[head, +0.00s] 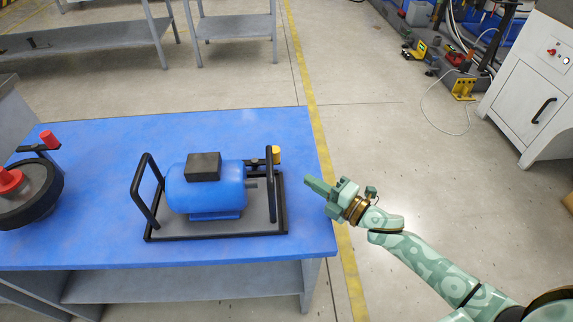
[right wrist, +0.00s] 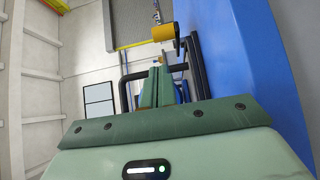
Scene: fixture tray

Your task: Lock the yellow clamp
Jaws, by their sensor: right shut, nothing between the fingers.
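The yellow clamp end (head: 276,154) shows in the head view behind the right handle of the black-framed fixture tray (head: 218,236). It is a small yellow cylinder on a dark arm, and the right wrist view shows it at the upper middle (right wrist: 162,33). A blue motor (head: 207,186) with a black box on top sits on the tray. My right gripper (head: 307,182) is shut and empty, just right of the tray and apart from the clamp. Its green fingers (right wrist: 156,87) are together in the right wrist view. The clamp's base is mostly hidden. My left gripper is out of view.
The blue table (head: 110,130) carries the tray near its right edge. A dark round device with red knobs (head: 30,190) stands at the left. Tall black handles (head: 145,190) rise at both tray ends. Open floor lies right of the table.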

